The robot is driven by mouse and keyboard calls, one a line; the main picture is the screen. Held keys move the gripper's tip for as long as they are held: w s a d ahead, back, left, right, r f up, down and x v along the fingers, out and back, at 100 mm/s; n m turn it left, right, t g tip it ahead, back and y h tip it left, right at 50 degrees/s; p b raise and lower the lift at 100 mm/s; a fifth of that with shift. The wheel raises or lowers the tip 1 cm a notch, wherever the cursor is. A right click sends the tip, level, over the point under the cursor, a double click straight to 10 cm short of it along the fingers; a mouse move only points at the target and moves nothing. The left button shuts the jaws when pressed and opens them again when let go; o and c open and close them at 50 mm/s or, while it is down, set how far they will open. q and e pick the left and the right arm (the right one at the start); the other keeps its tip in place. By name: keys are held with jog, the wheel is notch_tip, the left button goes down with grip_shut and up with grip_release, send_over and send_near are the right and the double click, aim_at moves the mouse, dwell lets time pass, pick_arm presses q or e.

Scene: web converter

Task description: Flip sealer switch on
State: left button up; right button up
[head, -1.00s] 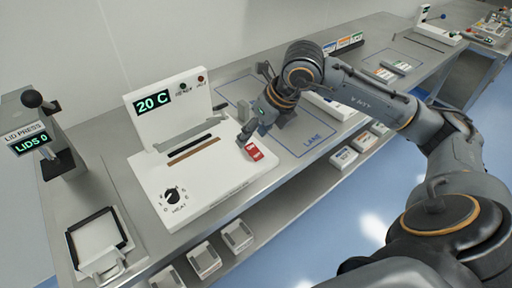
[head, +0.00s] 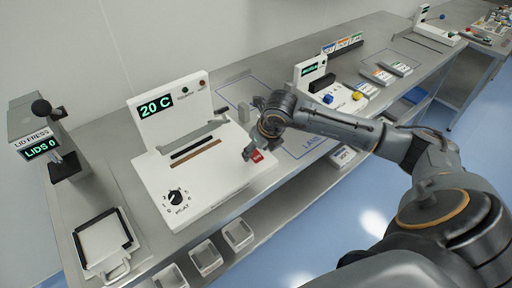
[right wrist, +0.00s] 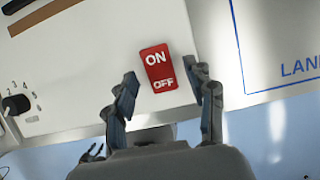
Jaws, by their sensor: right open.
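The white sealer (head: 190,165) stands on the steel bench and its display reads 20 C. Its red rocker switch (right wrist: 158,69), marked ON and OFF, lies between my fingers in the right wrist view. In the head view a part of the switch (head: 257,156) shows just below my right gripper (head: 248,150). My right gripper, also in the right wrist view (right wrist: 165,84), is open with a finger on each side of the switch and holds nothing. I cannot tell whether a fingertip touches the panel.
The heat knob (head: 175,197) is on the sealer's front left. A lid press (head: 45,140) reading LIDS 0 stands at the left, with a framed tray (head: 105,245) before it. A blue-outlined lane (head: 312,142) lies to the right.

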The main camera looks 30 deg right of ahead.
jog(key=shift+w+f, duration=0.15)
jog(key=shift+f, duration=0.15)
grip_shut()
jog(key=shift+w+a+r+g, duration=0.15)
jog(key=shift+w+g, duration=0.25)
jog(key=shift+g, duration=0.6)
jog(key=shift+w+g, duration=0.15)
jog(key=shift+g, duration=0.7)
jog(key=shift+w+g, duration=0.15)
jog(key=shift+g, duration=0.7)
grip_release()
